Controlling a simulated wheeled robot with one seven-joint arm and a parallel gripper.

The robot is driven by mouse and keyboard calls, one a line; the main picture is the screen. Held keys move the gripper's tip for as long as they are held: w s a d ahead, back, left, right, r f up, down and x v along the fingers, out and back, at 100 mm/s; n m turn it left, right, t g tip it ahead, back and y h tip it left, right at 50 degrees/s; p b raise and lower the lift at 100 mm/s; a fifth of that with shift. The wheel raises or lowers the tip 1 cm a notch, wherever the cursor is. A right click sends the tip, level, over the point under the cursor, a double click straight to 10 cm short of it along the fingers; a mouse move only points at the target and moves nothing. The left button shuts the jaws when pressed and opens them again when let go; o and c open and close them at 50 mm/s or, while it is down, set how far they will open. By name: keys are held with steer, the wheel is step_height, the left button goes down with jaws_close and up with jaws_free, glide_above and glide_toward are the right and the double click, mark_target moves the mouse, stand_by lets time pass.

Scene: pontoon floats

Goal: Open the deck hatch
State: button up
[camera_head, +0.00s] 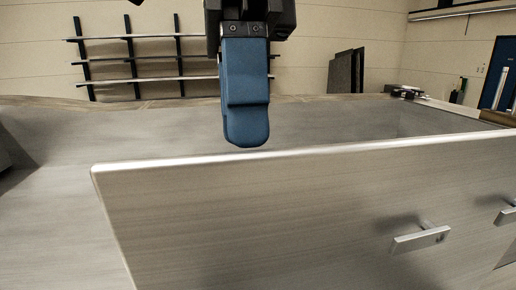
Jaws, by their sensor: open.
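A large grey panel (270,215), which I take to be the deck hatch, fills the lower right and looks raised from the surface around it. Its bright upper edge (300,158) runs across the middle of the view. A bar handle (421,239) stands out from its near face, and a second handle (506,216) is cut off at the right edge. My gripper (246,138) points down at the top centre, with its blue finger just above the panel's upper edge in the picture. I see one finger side-on; the other is hidden. It holds nothing that I can see, and no contact with the panel shows.
Grey deck surface (50,225) lies left of the panel. A recess with grey walls (410,122) shows behind the panel at right. A wall rack (130,58), dark upright boards (346,72) and a blue door (500,75) stand in the background.

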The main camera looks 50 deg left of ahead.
steer(key=shift+v, duration=2.05)
